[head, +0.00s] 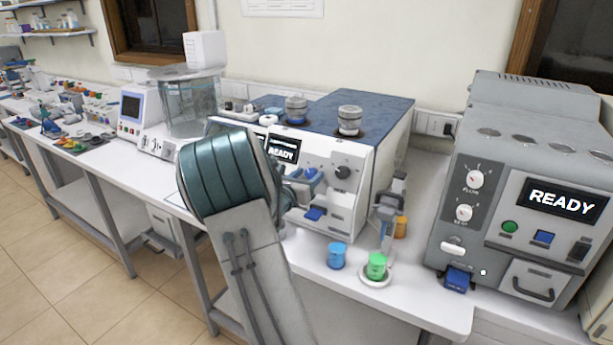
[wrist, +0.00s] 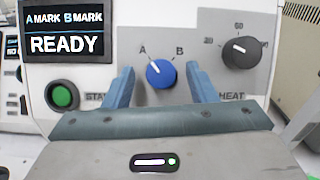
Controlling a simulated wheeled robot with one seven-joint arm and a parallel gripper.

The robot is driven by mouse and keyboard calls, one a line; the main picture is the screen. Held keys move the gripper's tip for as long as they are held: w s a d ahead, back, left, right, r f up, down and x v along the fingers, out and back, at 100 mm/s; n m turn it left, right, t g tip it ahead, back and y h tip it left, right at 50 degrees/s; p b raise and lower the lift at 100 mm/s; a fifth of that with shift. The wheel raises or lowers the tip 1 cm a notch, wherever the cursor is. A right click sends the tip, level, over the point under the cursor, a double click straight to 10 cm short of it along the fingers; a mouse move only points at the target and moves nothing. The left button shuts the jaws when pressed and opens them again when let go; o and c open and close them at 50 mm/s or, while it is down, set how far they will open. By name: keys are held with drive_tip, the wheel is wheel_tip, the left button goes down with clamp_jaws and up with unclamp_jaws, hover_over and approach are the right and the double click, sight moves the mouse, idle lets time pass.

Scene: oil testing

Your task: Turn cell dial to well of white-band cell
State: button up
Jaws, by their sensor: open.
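The cell dial is a round blue knob (wrist: 161,73) on the grey panel in the wrist view, with marks A and B above it. Its white pointer leans up-left toward A. My gripper (wrist: 163,84) is open, with one blue finger on each side of the dial; I cannot tell whether they touch it. The instrument's screen (wrist: 63,32) reads A MARK, B MARK and READY. In the head view, two metal cells, a left one (head: 296,109) and a right one (head: 349,121), stand in wells on the instrument's blue top.
A green button (wrist: 62,96) is left of the dial, and the black heat knob (wrist: 242,51) is close on its right. A blue cup (head: 337,256) and a green cup (head: 376,267) stand on the bench below. A second grey instrument (head: 520,190) stands at right.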

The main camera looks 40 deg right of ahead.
drive_tip(key=c, duration=1)
drive_tip(key=shift+f+m+b, duration=0.1)
drive_tip(key=shift+m+b, duration=0.2)
drive_tip(key=shift+b, duration=0.05)
drive_tip(key=m+g+b, duration=0.1)
drive_tip(key=m+b, duration=0.2)
drive_tip(key=shift+f+g, duration=0.15)
drive_tip(key=shift+g, duration=0.25)
drive_tip(key=m+g+b, duration=0.1)
drive_tip(key=m, duration=0.2)
drive_tip(key=m+g+b, duration=0.1)
drive_tip(key=m+b, duration=0.1)
drive_tip(key=m, duration=0.1)
drive_tip(key=shift+w+g, duration=0.2)
drive_tip(key=shift+g, duration=0.2)
drive_tip(key=m, duration=0.2)
drive_tip(key=m+g+b, duration=0.2)
drive_tip(key=m, duration=0.1)
drive_tip(key=shift+w+r+m+y, duration=0.1)
drive_tip(key=shift+r+m+y, duration=0.2)
drive_tip(key=shift+r+y, duration=0.1)
drive_tip(key=shift+r+m+g+y+b, duration=0.1)
drive_tip(key=shift+m+g+y+b, duration=0.55)
drive_tip(key=shift+m, duration=1.35)
